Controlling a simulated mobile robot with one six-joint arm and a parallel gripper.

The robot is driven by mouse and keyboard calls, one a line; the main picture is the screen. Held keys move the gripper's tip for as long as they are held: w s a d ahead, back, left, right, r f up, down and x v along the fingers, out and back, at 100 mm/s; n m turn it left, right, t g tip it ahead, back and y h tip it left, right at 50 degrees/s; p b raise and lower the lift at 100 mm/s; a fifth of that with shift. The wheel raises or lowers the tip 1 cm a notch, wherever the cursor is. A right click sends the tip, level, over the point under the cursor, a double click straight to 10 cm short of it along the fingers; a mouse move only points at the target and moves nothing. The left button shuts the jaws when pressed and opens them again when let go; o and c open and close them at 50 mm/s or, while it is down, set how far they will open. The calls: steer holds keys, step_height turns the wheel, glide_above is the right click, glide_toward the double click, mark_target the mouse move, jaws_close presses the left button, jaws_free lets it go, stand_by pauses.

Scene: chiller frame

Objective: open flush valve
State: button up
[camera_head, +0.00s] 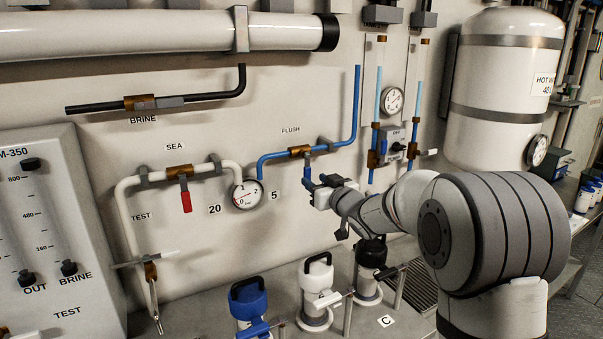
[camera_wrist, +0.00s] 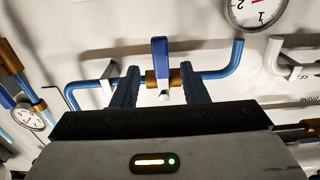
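The flush valve has a brass body (camera_head: 299,151) on a blue pipe, under the FLUSH label on the wall. Its blue handle (camera_head: 307,175) hangs down, across the pipe. In the wrist view, which is upside down, the handle (camera_wrist: 160,52) points up from the brass body (camera_wrist: 151,80). My gripper (camera_head: 318,185) is just right of the handle in the head view. In the wrist view my gripper (camera_wrist: 159,72) is open, with one dark blue finger on each side of the handle and gaps between. I cannot tell how deep the fingers reach around it.
A pressure gauge (camera_head: 247,194) and the red-handled SEA valve (camera_head: 186,200) are to the left. Blue (camera_head: 248,301), white (camera_head: 316,283) and black-topped (camera_head: 371,260) units stand below my gripper. Blue vertical pipes (camera_head: 377,120) and a switch box (camera_head: 393,138) are to the right.

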mark_target(308, 176)
steer(key=p+x, duration=0.1)
steer(key=x, duration=0.6)
steer(key=shift+w+a, duration=0.15)
steer(key=shift+a, duration=0.05)
steer(key=shift+c, duration=0.4)
jaws_close()
